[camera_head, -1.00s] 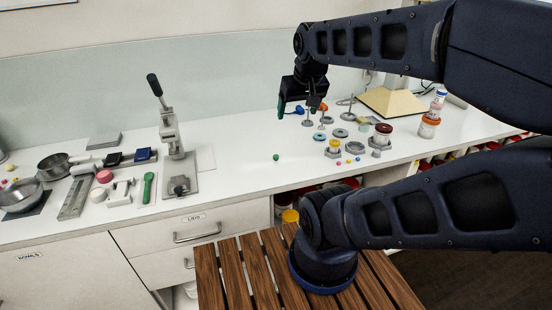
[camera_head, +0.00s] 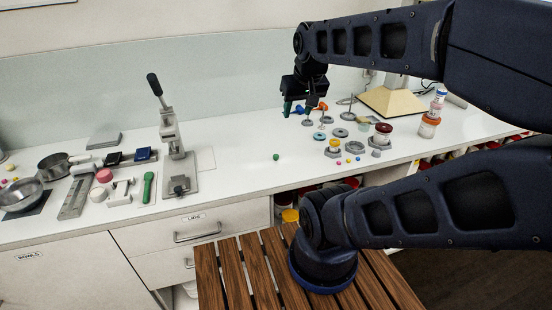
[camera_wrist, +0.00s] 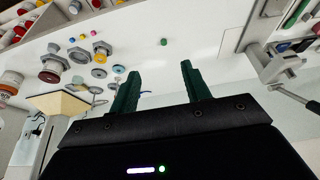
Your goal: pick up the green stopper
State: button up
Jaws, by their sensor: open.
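The green stopper (camera_head: 276,157) is a small green piece on the white counter, alone in a clear patch right of the lever press. It also shows in the wrist view as a small green dot (camera_wrist: 164,42), above and between my fingers in the picture. My gripper (camera_head: 298,110) hangs above the counter, up and right of the stopper in the head view. In the wrist view its two dark green fingers (camera_wrist: 158,82) are spread apart with nothing between them, clear of the stopper.
The counter around the stopper is bare.

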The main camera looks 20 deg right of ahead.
jog(key=w+a+f+m+g+h, duration=0.1)
jog(key=w+f+m+g+h, duration=0.15)
jog(key=w+f+m, duration=0.65)
jog(key=m+g+h, duration=0.2)
jog(key=m, duration=0.7)
send_near(276, 156)
jog(key=f, duration=0.1)
jog(key=w+d+f, duration=0.1)
jog(key=f, duration=0.1)
jog(key=shift+d, duration=0.15)
jog(key=shift+s+x, duration=0.15)
jog(key=shift+x, duration=1.2)
jog(key=shift+s+x, duration=0.2)
jog(key=shift+x, duration=1.15)
grip_shut()
